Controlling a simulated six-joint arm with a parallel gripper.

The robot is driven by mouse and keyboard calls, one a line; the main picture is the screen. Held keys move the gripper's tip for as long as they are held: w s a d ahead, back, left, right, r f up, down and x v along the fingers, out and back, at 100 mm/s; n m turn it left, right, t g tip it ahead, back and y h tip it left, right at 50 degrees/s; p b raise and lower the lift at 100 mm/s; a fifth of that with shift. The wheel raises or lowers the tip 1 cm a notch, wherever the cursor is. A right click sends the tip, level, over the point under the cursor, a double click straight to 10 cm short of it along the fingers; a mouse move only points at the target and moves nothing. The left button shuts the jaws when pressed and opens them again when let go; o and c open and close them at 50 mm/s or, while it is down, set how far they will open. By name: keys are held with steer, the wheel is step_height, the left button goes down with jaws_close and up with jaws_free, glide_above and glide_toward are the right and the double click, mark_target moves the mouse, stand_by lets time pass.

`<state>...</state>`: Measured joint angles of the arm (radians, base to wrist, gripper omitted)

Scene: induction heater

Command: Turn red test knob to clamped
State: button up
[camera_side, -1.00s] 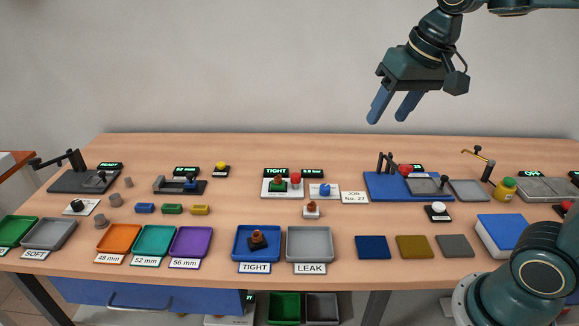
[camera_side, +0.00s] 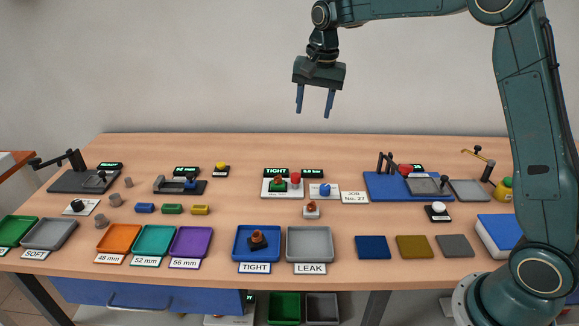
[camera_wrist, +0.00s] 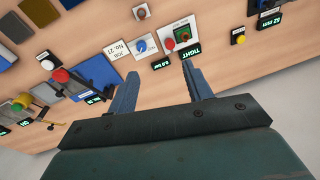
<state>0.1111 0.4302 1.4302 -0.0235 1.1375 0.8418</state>
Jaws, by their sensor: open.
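The red knob (camera_side: 295,180) sits on a white test plate (camera_side: 270,194) at the middle of the bench, right beside a green block (camera_side: 277,186) with a brown part on it. It also shows in the wrist view (camera_wrist: 183,37), beyond my fingertips. Which way the knob is turned is too small to tell. A TIGHT display (camera_side: 275,172) stands behind the plate. My gripper (camera_side: 315,114) is open and empty, pointing down high above the back of the bench, well clear of the knob. Its two fingers also show in the wrist view (camera_wrist: 160,70).
A blue knob (camera_side: 324,189) on a white plate, a pressure display (camera_side: 312,174) and a JOB No. 27 card (camera_side: 354,198) are close by on the right. A brown fitting (camera_side: 311,207) stands in front. Blue TIGHT (camera_side: 236,257) and grey LEAK (camera_side: 328,256) trays lie nearer the front edge.

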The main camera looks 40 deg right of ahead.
mark_target(296, 175)
steer(key=w+d+f+m+g, duration=0.1)
steer(key=w+d+f+m, duration=0.2)
steer(key=w+f, duration=0.5)
step_height(296, 175, down, 3)
steer(key=shift+w+d+f+m, duration=0.15)
steer(key=shift+f+m, duration=0.05)
steer(key=shift+m, duration=0.2)
steer(key=shift+w+f, duration=0.15)
steer(key=shift+f, duration=6.7)
steer(key=c, duration=1)
steer(key=shift+o, duration=0.2)
